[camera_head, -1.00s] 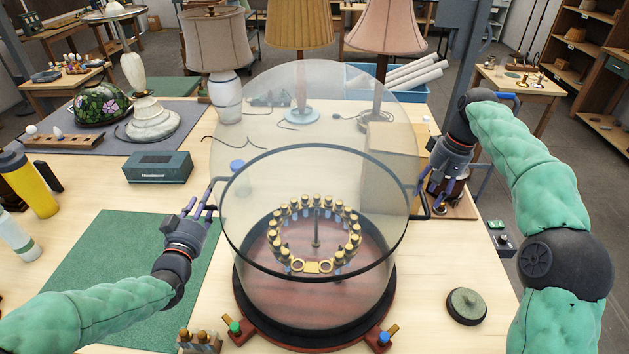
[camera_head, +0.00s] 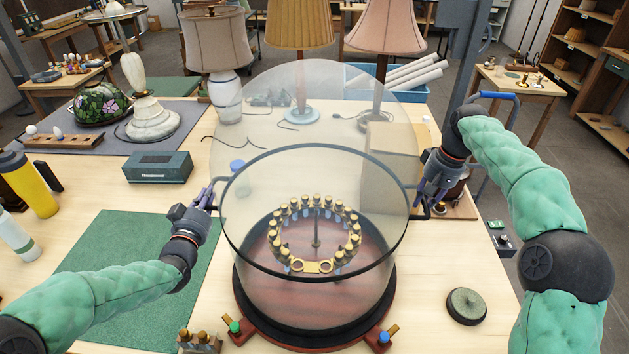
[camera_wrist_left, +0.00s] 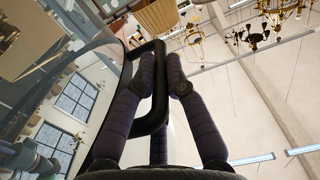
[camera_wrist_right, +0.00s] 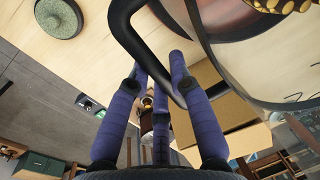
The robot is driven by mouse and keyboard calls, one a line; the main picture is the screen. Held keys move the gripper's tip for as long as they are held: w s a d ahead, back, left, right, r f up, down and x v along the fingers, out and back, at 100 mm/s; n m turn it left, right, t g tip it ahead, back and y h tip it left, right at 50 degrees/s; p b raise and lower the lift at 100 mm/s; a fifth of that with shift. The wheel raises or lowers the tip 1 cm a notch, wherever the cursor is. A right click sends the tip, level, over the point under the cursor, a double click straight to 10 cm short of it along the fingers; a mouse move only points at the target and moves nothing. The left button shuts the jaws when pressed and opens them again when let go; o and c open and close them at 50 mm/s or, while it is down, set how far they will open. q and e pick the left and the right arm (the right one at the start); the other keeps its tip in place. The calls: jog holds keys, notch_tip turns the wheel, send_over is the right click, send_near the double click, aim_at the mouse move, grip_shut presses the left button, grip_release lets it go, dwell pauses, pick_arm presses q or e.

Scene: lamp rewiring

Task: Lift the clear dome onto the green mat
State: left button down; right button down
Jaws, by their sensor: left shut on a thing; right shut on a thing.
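The clear dome (camera_head: 315,110) stands over a round dark-red wooden base (camera_head: 300,315) in the head view. Inside it a ring of small brass-topped parts (camera_head: 315,230) surrounds a central post. My left gripper (camera_head: 209,196) is shut on the dome's left black handle, which shows in the left wrist view (camera_wrist_left: 157,95). My right gripper (camera_head: 422,203) is shut on the right black handle, seen in the right wrist view (camera_wrist_right: 150,60). The green mat (camera_head: 115,275) lies bare left of the base, partly behind my left arm.
A dark green box (camera_head: 158,167) sits behind the mat. A yellow bottle (camera_head: 30,184) and a white bottle (camera_head: 17,238) stand at the left. Small brass parts (camera_head: 200,343) sit at the front edge. A round green-topped disc (camera_head: 466,306) lies right of the base. Lamps stand behind.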

pick_arm(q)
jog(key=shift+w+a+r, duration=0.1)
jog(key=shift+r, duration=0.25)
pick_arm(e)
jog(key=shift+w+r, duration=0.1)
jog(key=shift+r, duration=0.05)
